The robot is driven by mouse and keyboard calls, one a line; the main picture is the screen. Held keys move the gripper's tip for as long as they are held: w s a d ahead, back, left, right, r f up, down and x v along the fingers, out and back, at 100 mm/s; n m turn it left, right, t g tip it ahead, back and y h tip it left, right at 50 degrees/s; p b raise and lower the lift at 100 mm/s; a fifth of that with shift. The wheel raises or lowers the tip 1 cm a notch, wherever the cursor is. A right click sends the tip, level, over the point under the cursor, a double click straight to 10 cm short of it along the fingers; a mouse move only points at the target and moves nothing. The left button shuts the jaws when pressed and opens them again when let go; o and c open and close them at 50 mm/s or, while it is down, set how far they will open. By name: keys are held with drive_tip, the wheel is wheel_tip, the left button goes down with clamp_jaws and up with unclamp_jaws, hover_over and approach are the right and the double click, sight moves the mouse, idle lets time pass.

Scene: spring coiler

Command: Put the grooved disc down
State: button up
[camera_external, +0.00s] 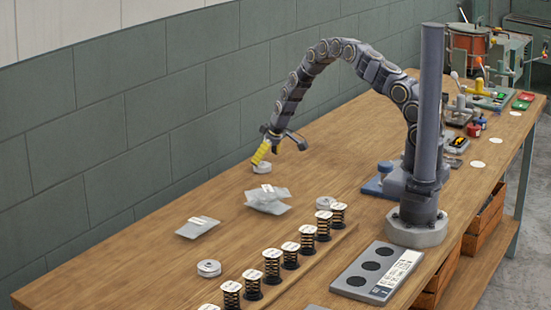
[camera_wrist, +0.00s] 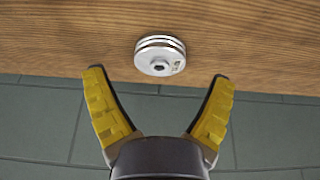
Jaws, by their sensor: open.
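A silvery grooved disc (camera_wrist: 160,55) lies on the wooden bench in the wrist view, just beyond and between my fingertips. The same disc (camera_external: 263,168) shows in the external view near the wall side of the bench, under a yellow finger. My gripper (camera_wrist: 158,80) is open, with its two yellow-padded fingers spread wide and nothing between them. In the external view my gripper (camera_external: 279,155) is low over the bench beside the disc. The disc appears to rest on the bench; the wrist view shows a gap between it and both fingers.
Similar discs lie at the front (camera_external: 208,268) and near the springs (camera_external: 325,203). Several black springs with white caps (camera_external: 290,255) stand in a row. Clear plastic bags (camera_external: 268,200) lie mid-bench. A grey tray with dark round recesses (camera_external: 340,283) sits at the near edge. Bench space around the disc is free.

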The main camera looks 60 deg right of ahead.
drive_tip(key=s+a+r+g+y, duration=0.1)
drive_tip(key=s+a+r, duration=0.4)
drive_tip(key=r, duration=0.4)
drive_tip(key=s+a+r, duration=0.3)
drive_tip(key=s+r, duration=0.3)
drive_tip(key=r, duration=0.4)
drive_tip(key=s+a+r+g, duration=0.1)
drive_tip(key=s+a+r, duration=0.1)
drive_tip(key=s, duration=0.8)
drive_tip(key=s+a+r+g, duration=0.2)
drive_tip(key=s+r, duration=0.2)
drive_tip(key=s, duration=0.7)
drive_tip(key=s+a+r+g+h, duration=0.1)
drive_tip(key=s+a+r+g, duration=0.1)
drive_tip(key=s, duration=0.9)
drive_tip(key=shift+r, duration=0.45)
drive_tip(key=shift+o, duration=1.3)
drive_tip(key=w+d+r+t, duration=0.2)
drive_tip(key=w, duration=1.4)
wheel_tip(320, 180, down, 9)
drive_tip(key=shift+f, duration=0.2)
